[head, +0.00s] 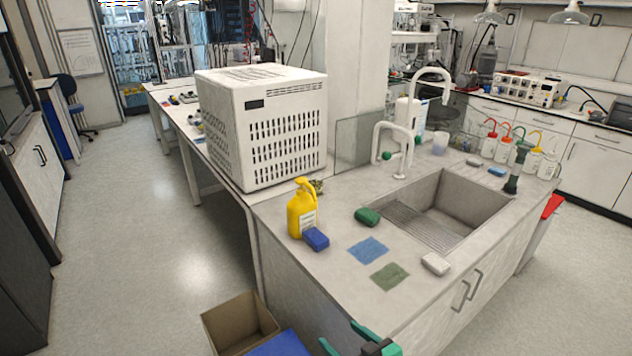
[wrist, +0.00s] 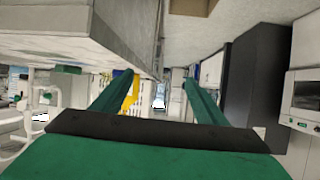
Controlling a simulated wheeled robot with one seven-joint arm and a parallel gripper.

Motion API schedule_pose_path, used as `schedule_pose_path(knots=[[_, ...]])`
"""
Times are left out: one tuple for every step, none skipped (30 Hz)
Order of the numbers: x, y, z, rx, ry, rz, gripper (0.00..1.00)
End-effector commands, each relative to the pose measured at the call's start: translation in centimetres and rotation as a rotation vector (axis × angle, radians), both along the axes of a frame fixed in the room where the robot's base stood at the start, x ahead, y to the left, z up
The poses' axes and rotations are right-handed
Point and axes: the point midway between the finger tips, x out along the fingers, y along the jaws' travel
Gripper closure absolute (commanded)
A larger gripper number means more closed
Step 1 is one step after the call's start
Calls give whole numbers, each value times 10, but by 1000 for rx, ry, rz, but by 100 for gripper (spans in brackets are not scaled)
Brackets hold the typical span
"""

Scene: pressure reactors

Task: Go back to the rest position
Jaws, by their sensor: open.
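My gripper (head: 358,342) shows at the bottom edge of the head view, in front of the sink counter, with green fingers. In the wrist view my gripper (wrist: 160,95) has its two green fingers spread wide, with nothing between them. The rest of my arm is mostly out of the head view.
The counter (head: 335,285) holds a sink (head: 450,205), a yellow bottle (head: 301,212), a blue sponge (head: 316,239), a green sponge (head: 367,216) and two cloths. A cardboard box (head: 240,322) stands on the floor below. The aisle floor (head: 150,220) on the left is free.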

Motion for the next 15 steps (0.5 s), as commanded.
schedule_pose_path(knots=[[-4,0,-8,-1,10,-16,34],[-6,0,-12,-1,15,-28,34],[-9,-1,-17,-1,21,-43,34],[-12,-1,-22,-2,26,-55,34],[-14,-1,-26,-2,31,-68,34],[-18,-2,-33,-3,38,-87,34],[-21,-3,-38,-3,43,-102,34],[-25,-3,-44,-6,48,-118,34],[-31,-4,-52,-7,56,-140,34],[-36,-4,-58,-9,61,-159,34],[-41,-5,-64,-12,66,-179,34],[-49,-6,-74,-15,74,-208,34],[-56,-6,-81,-18,79,-229,34],[-64,-7,-87,-22,82,-251,34],[-73,-8,-95,-26,86,-280,34]])
